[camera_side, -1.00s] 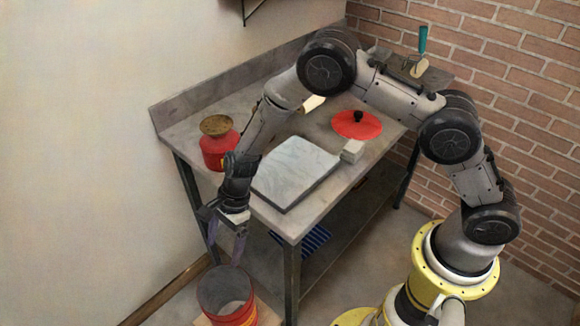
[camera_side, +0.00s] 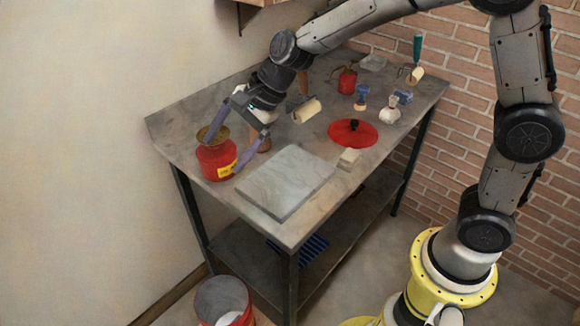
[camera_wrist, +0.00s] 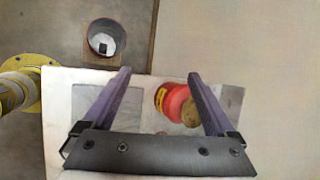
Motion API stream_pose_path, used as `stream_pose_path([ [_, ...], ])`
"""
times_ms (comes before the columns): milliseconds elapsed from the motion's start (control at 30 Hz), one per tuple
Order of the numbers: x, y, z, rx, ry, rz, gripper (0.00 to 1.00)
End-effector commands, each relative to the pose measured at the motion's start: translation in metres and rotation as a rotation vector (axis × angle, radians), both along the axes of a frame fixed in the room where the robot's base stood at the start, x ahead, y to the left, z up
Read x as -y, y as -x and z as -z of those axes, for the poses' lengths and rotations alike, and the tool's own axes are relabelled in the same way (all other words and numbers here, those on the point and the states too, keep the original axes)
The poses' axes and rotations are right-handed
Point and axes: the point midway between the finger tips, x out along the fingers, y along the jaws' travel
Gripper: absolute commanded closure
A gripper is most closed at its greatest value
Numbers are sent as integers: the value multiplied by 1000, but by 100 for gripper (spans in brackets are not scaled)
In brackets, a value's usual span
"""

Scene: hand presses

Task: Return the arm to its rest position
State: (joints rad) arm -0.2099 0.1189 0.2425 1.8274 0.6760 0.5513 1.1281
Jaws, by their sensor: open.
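My gripper (camera_side: 222,155) hangs at the end of my raised arm, over the left part of the table. Its two purple fingers are spread apart with nothing between them. In the side view the fingers overlap a red can with a brass top (camera_side: 216,162) at the table's left edge. In the wrist view my gripper (camera_wrist: 159,75) frames that red can (camera_wrist: 172,100) beyond the fingers; I cannot tell the exact gap.
A grey slab (camera_side: 287,182), a pale block (camera_side: 348,159) and a red lid (camera_side: 353,133) lie on the table. Several small hand presses and a red oil can (camera_side: 347,80) stand behind. A red bucket (camera_side: 222,300) is on the floor in front.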

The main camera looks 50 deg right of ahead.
Motion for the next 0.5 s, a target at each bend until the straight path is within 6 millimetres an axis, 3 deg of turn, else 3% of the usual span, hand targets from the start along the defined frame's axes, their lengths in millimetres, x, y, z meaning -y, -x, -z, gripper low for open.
stream_pose_path([
  [33,14,12,-25,58,25,-29,8],
  [200,55,66,-80,224,165,-172,8],
  [333,85,115,-103,334,313,-302,8],
  [500,118,180,-109,430,537,-495,8],
])
